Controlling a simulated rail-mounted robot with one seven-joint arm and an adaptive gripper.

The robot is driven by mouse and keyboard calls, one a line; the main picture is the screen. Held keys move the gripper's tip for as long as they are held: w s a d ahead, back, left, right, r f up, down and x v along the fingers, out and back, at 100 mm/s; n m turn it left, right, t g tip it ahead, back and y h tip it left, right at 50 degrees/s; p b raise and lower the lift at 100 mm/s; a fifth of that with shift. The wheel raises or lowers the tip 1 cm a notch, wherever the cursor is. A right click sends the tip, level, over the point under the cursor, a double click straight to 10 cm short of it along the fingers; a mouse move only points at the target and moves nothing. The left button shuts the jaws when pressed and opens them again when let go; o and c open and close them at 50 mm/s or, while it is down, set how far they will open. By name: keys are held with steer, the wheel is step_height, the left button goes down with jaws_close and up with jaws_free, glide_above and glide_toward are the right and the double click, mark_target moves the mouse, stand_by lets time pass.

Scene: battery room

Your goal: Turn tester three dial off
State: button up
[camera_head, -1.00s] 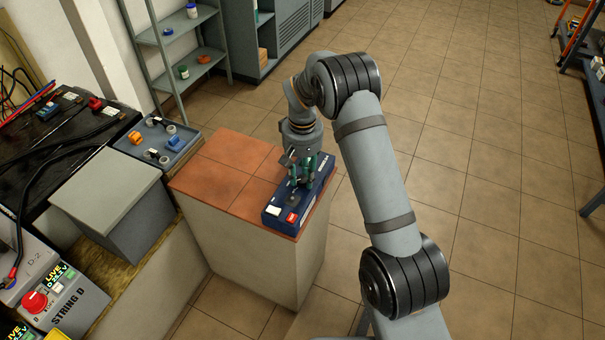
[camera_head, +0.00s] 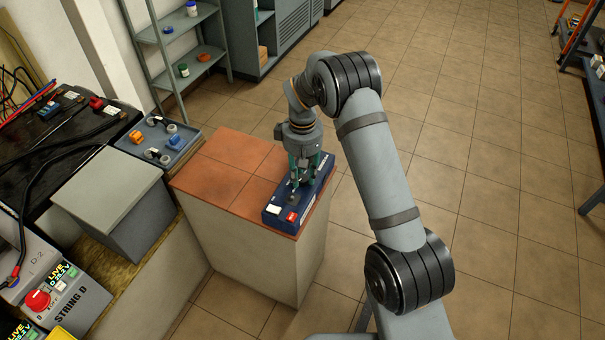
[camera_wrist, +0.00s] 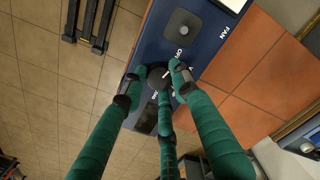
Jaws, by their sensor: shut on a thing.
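A blue box (camera_head: 312,190) lies on the terracotta-tiled top of a pedestal; it also fills the middle of the wrist view (camera_wrist: 150,40). A round dark dial (camera_wrist: 157,78) with a pale mark sits on its face, partly hidden by the fingers. Lettering beside it appears to include OFF and ON, and FAN is printed nearby. My gripper (camera_head: 301,174) points down over the box. In the wrist view, its green fingers (camera_wrist: 154,88) with dark tips close around the dial. I cannot read a tester number on the box.
A grey square pad with a small knob (camera_wrist: 183,23) is beside the dial. The box also has a red patch (camera_head: 292,216) and a white patch. The tiled top (camera_head: 225,165) left of the box is clear. A grey block (camera_head: 110,190) and a blue-grey tray (camera_head: 165,140) stand farther left.

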mark_target(302, 178)
steer(key=o, duration=1.2)
steer(key=shift+c, duration=0.2)
steer(key=shift+r, duration=0.1)
step_height(302, 178, up, 12)
step_height(302, 178, down, 12)
steer(key=shift+f, duration=0.2)
stand_by(0.5)
